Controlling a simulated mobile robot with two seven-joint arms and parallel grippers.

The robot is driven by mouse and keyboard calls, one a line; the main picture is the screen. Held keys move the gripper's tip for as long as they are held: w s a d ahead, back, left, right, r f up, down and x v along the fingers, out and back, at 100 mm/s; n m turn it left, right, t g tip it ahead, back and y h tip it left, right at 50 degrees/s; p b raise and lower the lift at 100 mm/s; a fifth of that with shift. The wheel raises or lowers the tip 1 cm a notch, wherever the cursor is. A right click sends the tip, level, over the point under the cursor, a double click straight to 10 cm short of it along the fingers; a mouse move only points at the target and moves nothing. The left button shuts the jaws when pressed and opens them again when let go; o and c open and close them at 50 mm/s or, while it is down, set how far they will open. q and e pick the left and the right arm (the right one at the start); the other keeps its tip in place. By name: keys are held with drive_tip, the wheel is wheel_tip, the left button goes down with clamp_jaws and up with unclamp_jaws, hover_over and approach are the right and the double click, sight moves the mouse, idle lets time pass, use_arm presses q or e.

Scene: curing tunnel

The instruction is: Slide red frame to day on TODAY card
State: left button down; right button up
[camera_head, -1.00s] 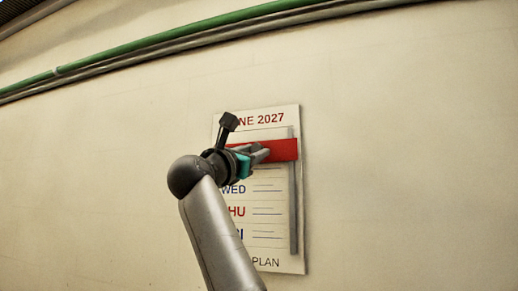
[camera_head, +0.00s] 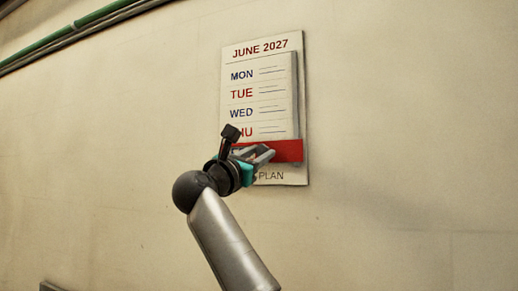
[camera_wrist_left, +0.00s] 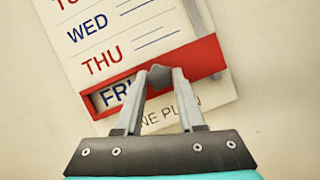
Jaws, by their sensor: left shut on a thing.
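The red frame (camera_head: 289,150) is on the wall planner (camera_head: 250,62), low on the board. In the left wrist view the red frame (camera_wrist_left: 206,57) surrounds the FRI row, with the letters FRI (camera_wrist_left: 113,95) showing through its window, partly covered by my fingers. My left gripper (camera_head: 267,155) is in front of the frame. In the left wrist view its fingers (camera_wrist_left: 160,76) are shut on a grey knob at the frame's middle. No TODAY card is in view. My right gripper is not in view.
A grey vertical rail (camera_head: 295,92) runs along the planner's right side. MON, TUE, WED and THU rows are above the frame, and a PLAN line is below it. The surrounding wall (camera_head: 410,150) is bare. A green pipe (camera_head: 105,12) runs at upper left.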

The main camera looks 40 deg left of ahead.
use_arm(q)
drive_tip(key=shift+w+f, duration=0.1)
drive_tip(key=shift+f, duration=0.2)
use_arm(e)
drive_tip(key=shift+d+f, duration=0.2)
use_arm(q)
drive_tip(key=shift+f, duration=0.1)
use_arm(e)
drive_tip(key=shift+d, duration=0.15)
use_arm(q)
drive_tip(key=c, duration=0.9)
unclamp_jaws()
drive_tip(key=o, duration=0.4)
drive_tip(key=b+v, duration=0.3)
drive_tip(key=v, duration=1.2)
drive_tip(key=shift+s, duration=0.2)
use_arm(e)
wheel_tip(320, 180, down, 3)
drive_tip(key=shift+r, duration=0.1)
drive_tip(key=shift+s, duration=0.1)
